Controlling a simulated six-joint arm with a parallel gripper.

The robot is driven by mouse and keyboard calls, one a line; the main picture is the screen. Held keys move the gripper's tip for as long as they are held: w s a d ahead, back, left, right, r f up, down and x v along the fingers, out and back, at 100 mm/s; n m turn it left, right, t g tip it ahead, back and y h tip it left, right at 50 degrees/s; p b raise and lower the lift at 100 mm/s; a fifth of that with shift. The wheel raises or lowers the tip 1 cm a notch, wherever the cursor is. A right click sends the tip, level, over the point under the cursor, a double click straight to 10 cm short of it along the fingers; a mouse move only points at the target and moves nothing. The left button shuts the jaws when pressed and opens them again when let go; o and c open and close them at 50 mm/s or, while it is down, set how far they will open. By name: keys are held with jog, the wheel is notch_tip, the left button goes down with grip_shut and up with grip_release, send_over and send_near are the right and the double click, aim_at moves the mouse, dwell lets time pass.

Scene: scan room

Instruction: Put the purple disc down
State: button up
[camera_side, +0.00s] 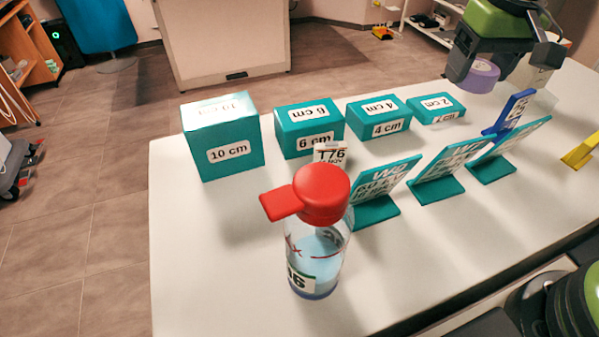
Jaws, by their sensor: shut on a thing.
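The purple disc (483,76) is in my gripper (498,66) at the upper right of the side view. My gripper is shut on it, and its dark fingers hide part of the disc. The disc is above the far right part of the white table (225,250), behind the teal block marked 2 cm (436,106). I cannot tell exactly how high above the table it is.
Teal blocks marked 10 cm (222,135), 6 cm (309,125) and 4 cm (378,117) stand in a row. Teal sign stands (438,190), a blue stand (510,112) and a yellow one (580,152) are at right. A red-capped bottle (318,262) stands in front.

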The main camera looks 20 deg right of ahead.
jog(key=a+r, duration=0.4)
jog(key=r, duration=0.3)
jog(key=n+y, duration=0.1)
jog(key=n, duration=1.3)
send_over(238, 210)
notch_tip(238, 210, down, 9)
jog(key=shift+g, duration=0.3)
notch_tip(238, 210, down, 9)
jog(key=shift+s+d+r, duration=0.1)
jog(key=shift+d+r, duration=0.05)
jog(key=o, duration=1)
